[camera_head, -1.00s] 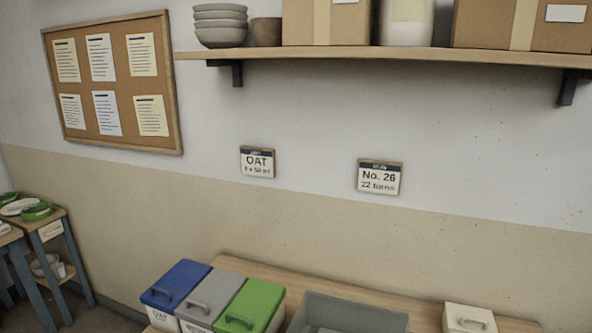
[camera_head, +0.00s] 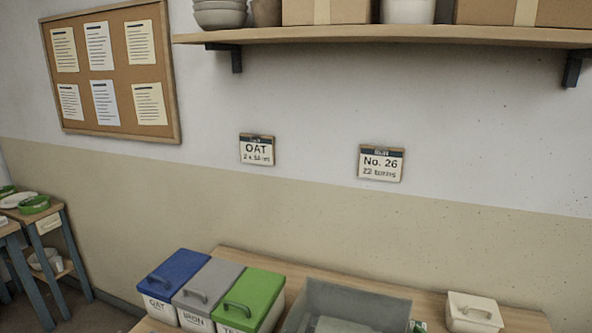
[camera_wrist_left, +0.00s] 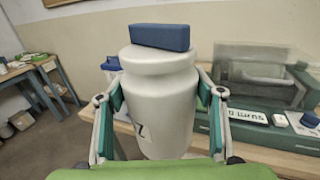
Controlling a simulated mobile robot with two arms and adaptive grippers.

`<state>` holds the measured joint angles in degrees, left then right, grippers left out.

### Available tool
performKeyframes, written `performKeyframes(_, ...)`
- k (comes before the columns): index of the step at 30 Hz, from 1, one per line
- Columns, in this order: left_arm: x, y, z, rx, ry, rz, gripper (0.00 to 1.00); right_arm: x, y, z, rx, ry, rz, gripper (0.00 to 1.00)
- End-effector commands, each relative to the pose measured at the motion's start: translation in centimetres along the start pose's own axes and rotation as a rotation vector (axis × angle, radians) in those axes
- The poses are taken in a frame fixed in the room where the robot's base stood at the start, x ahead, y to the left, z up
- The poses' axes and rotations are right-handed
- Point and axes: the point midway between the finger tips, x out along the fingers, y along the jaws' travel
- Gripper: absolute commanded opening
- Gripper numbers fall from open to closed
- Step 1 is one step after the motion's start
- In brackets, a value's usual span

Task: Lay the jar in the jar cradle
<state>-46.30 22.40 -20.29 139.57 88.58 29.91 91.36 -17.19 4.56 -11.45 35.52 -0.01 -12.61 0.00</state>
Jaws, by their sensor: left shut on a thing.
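The jar (camera_wrist_left: 160,85) is a pale, wide-necked pot, upright in the left wrist view, with a dark mark on its body. A blue block (camera_wrist_left: 160,37) shows at its top; I cannot tell whether it is part of the jar. My left gripper (camera_wrist_left: 159,98) is shut on the jar, one finger on each side of its body. Behind it to the right is a green stand (camera_wrist_left: 265,134) with a white label; I cannot tell whether it is the jar cradle. Neither gripper nor the jar shows in the head view.
On the bench (camera_head: 280,267) in the head view are blue (camera_head: 175,275), grey (camera_head: 208,285) and green (camera_head: 250,298) lidded boxes, an open grey bin (camera_head: 352,300) and a small white box (camera_head: 473,312). A shelf (camera_head: 400,37) hangs above. A side table (camera_head: 50,210) stands left.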

Motion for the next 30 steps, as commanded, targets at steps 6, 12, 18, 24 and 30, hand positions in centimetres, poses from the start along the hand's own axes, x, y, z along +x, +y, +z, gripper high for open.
performKeyframes(6, 0.1, 0.0, 0.7, 0.0, -0.009, 0.001, 0.27, -0.2, 0.0, 0.0, 0.0, 0.0, 0.0, 0.72)
performKeyframes(12, 0.1, 0.0, 1.7, 0.0, -0.009, 0.001, 0.27, -1.3, 0.0, -0.1, 0.0, 0.0, 0.0, 0.72)
performKeyframes(18, 0.1, 0.0, 2.7, 0.0, -0.009, 0.001, 0.27, -2.3, 0.0, -0.2, 0.0, 0.0, 0.0, 0.72)
performKeyframes(24, 0.1, 0.0, 3.7, 0.0, -0.009, 0.001, 0.27, -3.3, 0.1, -0.3, 0.0, 0.0, 0.0, 0.72)
performKeyframes(30, 0.1, 0.0, 4.7, -0.001, -0.008, 0.0, 0.27, -4.2, 0.1, -0.4, 0.0, 0.0, 0.0, 0.72)
